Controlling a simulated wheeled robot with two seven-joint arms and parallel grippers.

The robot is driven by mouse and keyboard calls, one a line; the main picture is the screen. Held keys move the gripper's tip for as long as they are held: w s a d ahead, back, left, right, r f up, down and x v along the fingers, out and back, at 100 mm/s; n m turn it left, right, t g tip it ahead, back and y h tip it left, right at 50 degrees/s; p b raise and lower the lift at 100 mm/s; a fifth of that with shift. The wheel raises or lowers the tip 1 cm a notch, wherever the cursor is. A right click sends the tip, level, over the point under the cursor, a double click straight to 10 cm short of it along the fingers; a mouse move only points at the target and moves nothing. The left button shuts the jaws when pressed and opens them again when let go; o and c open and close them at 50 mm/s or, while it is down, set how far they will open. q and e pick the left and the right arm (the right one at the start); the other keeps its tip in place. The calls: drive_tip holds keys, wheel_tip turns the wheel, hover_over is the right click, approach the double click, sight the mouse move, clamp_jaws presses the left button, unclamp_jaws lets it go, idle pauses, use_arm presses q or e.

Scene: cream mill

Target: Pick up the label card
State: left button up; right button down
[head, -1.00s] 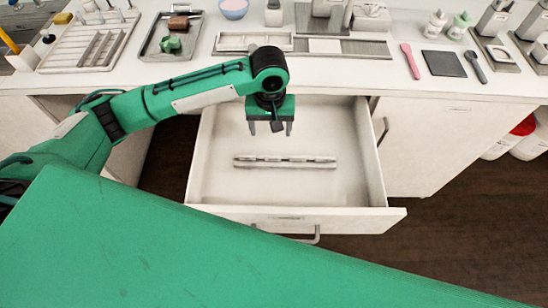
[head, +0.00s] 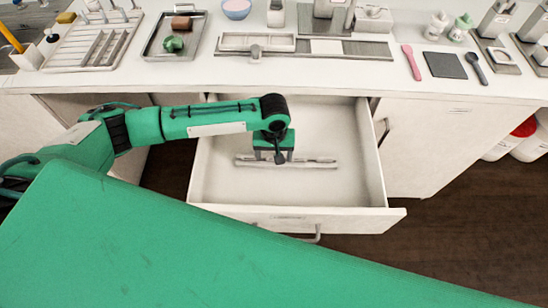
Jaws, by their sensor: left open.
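My left gripper (head: 274,156) is open, pointing down inside the open drawer (head: 358,188). Its fingers are over or at the middle of a long, narrow pale strip (head: 318,162) lying on the drawer floor. The gripper hides the strip's middle; both ends show. I cannot tell whether the fingers touch it, or whether it is the label card. A small white rectangle (head: 326,46) lies on a grey mat on the counter and could also be a card. My right gripper is not in view.
The drawer walls and front (head: 300,217) surround the gripper. The drawer floor beside the strip is clear.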

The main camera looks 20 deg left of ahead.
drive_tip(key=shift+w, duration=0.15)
use_arm(q)
drive_tip(key=c, duration=1.1)
drive_tip(key=shift+o, duration=0.2)
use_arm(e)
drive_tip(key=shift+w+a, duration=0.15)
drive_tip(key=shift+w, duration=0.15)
use_arm(q)
drive_tip(key=shift+r, duration=0.2)
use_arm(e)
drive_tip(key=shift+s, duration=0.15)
